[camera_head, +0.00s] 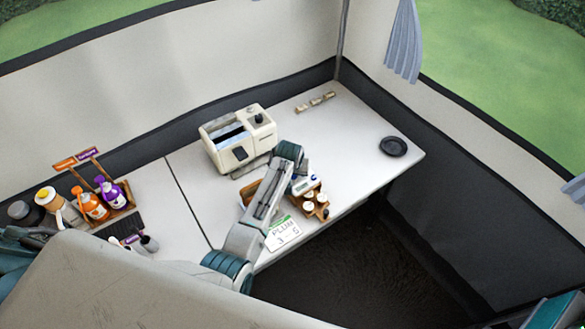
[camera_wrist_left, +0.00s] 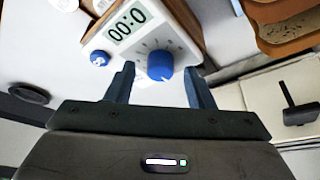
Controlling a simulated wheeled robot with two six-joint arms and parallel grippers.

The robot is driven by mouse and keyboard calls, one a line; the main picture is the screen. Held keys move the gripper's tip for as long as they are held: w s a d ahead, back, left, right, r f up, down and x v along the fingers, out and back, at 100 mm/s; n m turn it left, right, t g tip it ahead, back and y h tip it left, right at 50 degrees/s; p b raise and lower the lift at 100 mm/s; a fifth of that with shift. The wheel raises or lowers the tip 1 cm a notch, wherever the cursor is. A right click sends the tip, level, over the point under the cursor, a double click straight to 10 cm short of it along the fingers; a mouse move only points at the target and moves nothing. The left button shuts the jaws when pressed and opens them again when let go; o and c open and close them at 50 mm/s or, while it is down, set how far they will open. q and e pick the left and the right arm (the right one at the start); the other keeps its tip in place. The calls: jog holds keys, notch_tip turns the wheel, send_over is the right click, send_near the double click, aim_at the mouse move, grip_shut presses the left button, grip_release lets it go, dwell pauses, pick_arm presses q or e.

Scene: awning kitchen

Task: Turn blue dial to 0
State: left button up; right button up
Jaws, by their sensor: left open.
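A white timer (camera_wrist_left: 145,30) with a dark-digit display reading 00:0 and a round blue dial (camera_wrist_left: 160,65) shows in the left wrist view. Small scale marks ring the dial's upper side. A separate small blue button (camera_wrist_left: 98,58) is at its left corner. My left gripper (camera_wrist_left: 159,70) is open, with one finger on each side of the dial and visible gaps to it. The setting the dial points at is too small to tell. In the head view the timer (camera_head: 304,184) is partly hidden by my left arm. My right gripper is not in view.
A cream toaster (camera_head: 222,152) stands behind the arm. A wooden holder (camera_head: 321,209) with small jars and a PLUM card (camera_head: 284,236) are close by. A black dish (camera_head: 393,146) lies at the right, with clear counter around it. Bottles (camera_head: 110,192) stand at the left.

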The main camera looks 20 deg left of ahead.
pick_arm(q)
jog(key=b+v, duration=0.2)
jog(key=v, duration=0.8)
jog(key=shift+r+b, duration=0.15)
jog(key=shift+b, duration=0.15)
jog(key=shift+s, duration=0.15)
